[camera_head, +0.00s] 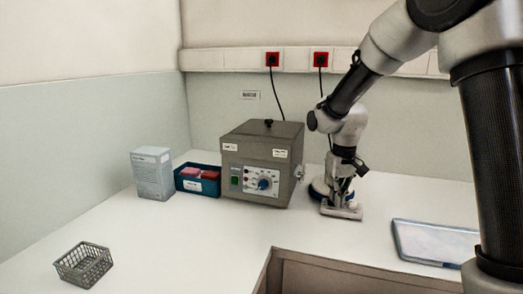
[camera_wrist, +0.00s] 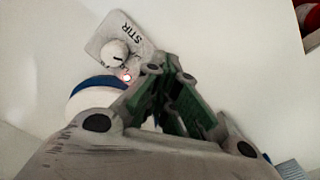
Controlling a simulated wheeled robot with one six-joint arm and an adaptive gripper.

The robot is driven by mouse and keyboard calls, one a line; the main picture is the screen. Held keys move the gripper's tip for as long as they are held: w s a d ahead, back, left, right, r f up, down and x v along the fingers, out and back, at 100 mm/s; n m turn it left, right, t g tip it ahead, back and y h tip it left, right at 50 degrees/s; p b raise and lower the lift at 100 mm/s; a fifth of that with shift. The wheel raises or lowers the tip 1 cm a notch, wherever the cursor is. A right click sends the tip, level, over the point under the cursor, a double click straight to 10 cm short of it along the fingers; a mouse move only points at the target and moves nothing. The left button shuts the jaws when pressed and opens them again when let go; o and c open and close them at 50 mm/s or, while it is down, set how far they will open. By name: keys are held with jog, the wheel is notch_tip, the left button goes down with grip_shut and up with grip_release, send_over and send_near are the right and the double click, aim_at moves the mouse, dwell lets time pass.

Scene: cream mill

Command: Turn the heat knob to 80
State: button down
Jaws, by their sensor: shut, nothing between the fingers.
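A grey box-shaped device (camera_head: 262,148) stands on the bench. Its front has a round dial with a blue knob (camera_head: 263,184) and a green switch (camera_head: 235,181); the dial's numbers and setting are too small to read. My gripper (camera_head: 340,188) is to the right of this device, above a small stirrer plate (camera_head: 345,212). In the wrist view my gripper (camera_wrist: 170,72) is shut and empty. No heat label is readable.
A blue bin (camera_head: 197,190) with red items and a pale carton (camera_head: 152,174) stand left of the grey device. A wire basket (camera_head: 83,264) is at front left, a flat tray (camera_head: 435,243) at right. Cables run to red wall sockets (camera_head: 272,59).

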jog(key=shift+s+d+f, duration=0.2)
jog(key=shift+s+f, duration=0.25)
jog(key=shift+w+r, duration=0.15)
jog(key=shift+r, duration=2.9)
jog(key=s+d+r+t, duration=0.1)
jog(key=s+d+r, duration=0.2)
jog(key=s, duration=0.5)
jog(key=s+d+r+m+t, duration=0.1)
jog(key=s+d+r, duration=0.2)
jog(key=s+d, duration=0.3)
jog(key=s+d+r+m+t, duration=0.1)
jog(key=s+d+r+t, duration=0.1)
jog(key=s, duration=0.9)
jog(key=shift+s+d+r, duration=0.25)
jog(key=shift+d+r, duration=0.35)
jog(key=shift+d, duration=0.65)
